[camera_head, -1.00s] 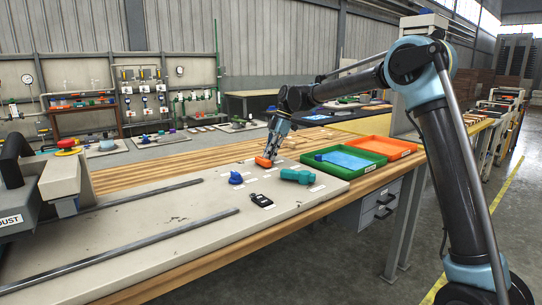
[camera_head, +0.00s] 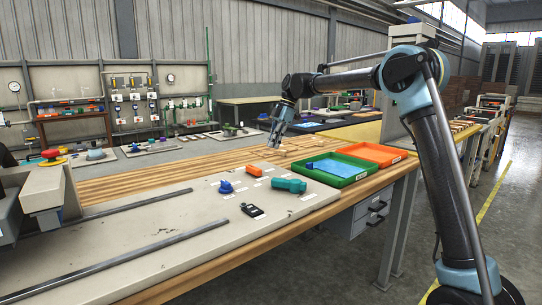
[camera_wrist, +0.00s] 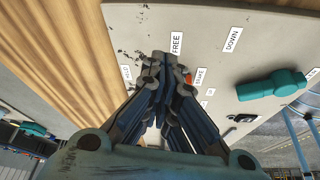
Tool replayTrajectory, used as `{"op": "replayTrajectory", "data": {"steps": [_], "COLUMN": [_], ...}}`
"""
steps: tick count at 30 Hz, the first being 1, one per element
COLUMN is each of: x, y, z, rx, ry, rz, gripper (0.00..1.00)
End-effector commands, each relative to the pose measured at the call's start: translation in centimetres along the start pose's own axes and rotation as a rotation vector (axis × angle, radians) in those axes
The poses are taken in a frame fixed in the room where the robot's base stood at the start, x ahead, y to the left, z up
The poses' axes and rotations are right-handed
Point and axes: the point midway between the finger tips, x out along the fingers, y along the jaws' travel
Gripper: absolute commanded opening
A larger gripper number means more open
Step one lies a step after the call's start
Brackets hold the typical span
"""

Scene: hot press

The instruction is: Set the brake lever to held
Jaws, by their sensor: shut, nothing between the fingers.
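The orange lever (camera_head: 254,170), which I take to be the brake lever, lies low on the pale panel (camera_head: 190,210) in the head view. My gripper (camera_head: 273,144) is shut and empty, above and beyond the lever and apart from it. The FREE label (camera_wrist: 176,43) stands just beyond the fingertips. The BRAKE label (camera_wrist: 200,75) is to their right, and a label that may read HOLD or HELD (camera_wrist: 126,75) is to their left.
A teal handle (camera_head: 289,184), a blue knob (camera_head: 226,187) and a black device (camera_head: 252,210) sit near the lever. A green tray (camera_head: 335,181) and an orange tray (camera_head: 385,163) stand to the right. Two dark rails cross the panel's left part.

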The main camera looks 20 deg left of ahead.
Motion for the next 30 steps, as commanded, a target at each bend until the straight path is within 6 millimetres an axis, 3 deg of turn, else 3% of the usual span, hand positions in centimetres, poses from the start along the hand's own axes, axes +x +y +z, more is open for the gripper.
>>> {"op": "replayTrajectory", "data": {"steps": [7, 23, 26, 30], "x": [-1.9, -2.1, -2.5, -4.2], "y": [0.2, 0.1, -0.4, -2.9], "z": [-0.1, 0.0, 0.6, 3.0], "rx": [0.000, 0.002, 0.024, 0.123], "ry": [0.000, -0.001, -0.004, -0.020], "rz": [0.000, 0.001, 0.006, 0.028], "gripper": [0.00, 0.00, 0.00, 0.00]}}
